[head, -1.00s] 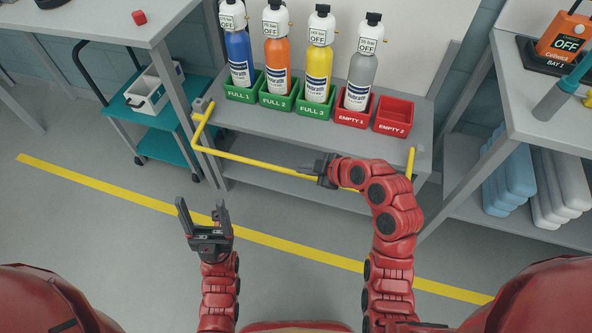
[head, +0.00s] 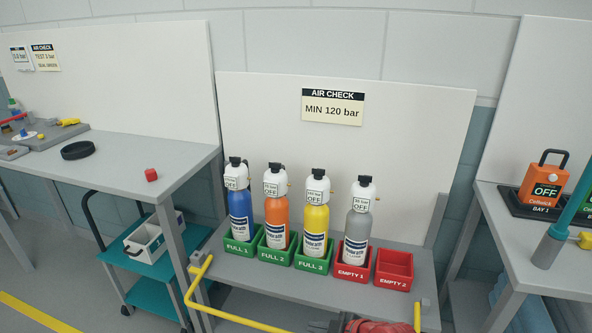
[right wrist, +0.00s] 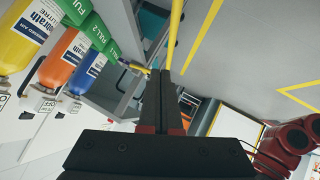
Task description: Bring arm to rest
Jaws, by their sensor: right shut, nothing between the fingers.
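My right gripper (right wrist: 165,78) points away from the right wrist camera with its two dark fingers together, shut and empty. In the head view only a sliver of the right gripper (head: 335,326) and red wrist shows at the bottom edge, by the yellow rail (head: 240,319) of the bottle bench. Whether it touches the rail is unclear. My left gripper is out of the head view. Red arm links of mine (right wrist: 290,140) show at the right of the right wrist view.
Blue (head: 240,214), orange (head: 276,222), yellow (head: 315,230) and grey (head: 358,236) bottles stand in bins on the bench. The EMPTY 2 bin (head: 394,270) is empty. Side tables (head: 130,165) and (head: 540,262) flank it. A teal cart (head: 150,262) stands at left.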

